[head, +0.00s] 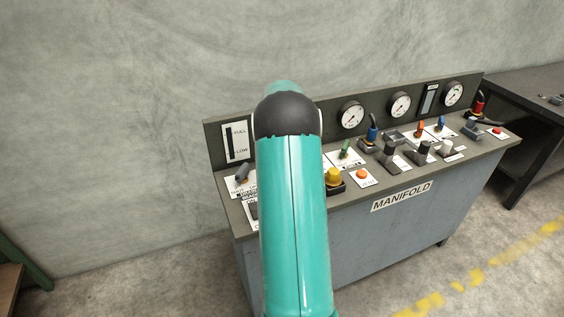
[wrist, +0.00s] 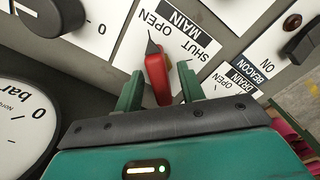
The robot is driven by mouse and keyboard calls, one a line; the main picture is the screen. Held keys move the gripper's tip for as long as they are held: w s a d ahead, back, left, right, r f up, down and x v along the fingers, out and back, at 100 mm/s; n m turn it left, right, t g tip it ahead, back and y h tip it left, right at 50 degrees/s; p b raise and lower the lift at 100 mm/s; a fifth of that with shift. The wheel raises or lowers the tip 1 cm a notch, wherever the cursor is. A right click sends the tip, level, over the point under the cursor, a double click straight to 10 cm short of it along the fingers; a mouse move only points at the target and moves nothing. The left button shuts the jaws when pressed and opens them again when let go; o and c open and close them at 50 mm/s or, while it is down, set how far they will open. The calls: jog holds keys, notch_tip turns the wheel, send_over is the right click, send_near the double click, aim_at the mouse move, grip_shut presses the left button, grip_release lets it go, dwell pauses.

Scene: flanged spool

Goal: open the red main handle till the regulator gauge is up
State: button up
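The red main handle (wrist: 157,80) stands on a white plate (wrist: 190,66) marked MAIN, OPEN and SHUT, upside down in the wrist view. Its dark tip points up in the picture, near the lettering; I cannot tell its exact setting. My gripper (wrist: 159,84) is open, with one green finger on each side of the handle and a narrow gap showing at the right finger. A white gauge marked bar (wrist: 22,128) is cut off at the left edge of the wrist view; its name and needle are unclear. In the head view, my arm hides the handle and gripper.
The manifold bench (head: 350,240) carries several switches and knobs, with a yellow knob (head: 333,177) and an orange button (head: 362,174) near my arm. Dial gauges (head: 351,115) line its back panel. A black knob (wrist: 52,14) sits close by in the wrist view.

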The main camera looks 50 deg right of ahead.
notch_tip(320, 180, up, 14)
dwell(0.6)
jog(key=shift+a, duration=0.1)
jog(key=a+r+t, duration=0.1)
jog(key=a+r, duration=0.2)
jog(key=a, duration=0.6)
jog(key=a+r+m+t+h, duration=0.1)
jog(key=a+r, duration=0.3)
jog(key=a, duration=0.5)
jog(key=a+r, duration=0.3)
jog(key=a, duration=0.6)
jog(key=s+a+f+m+t, duration=0.1)
jog(key=s+a+f, duration=0.1)
jog(key=s+a, duration=0.5)
jog(key=s+a+f+m+t+y, duration=0.1)
jog(key=s+a, duration=0.6)
jog(key=a, duration=0.7)
jog(key=shift+f+t, duration=0.8)
jog(key=shift+f, duration=0.1)
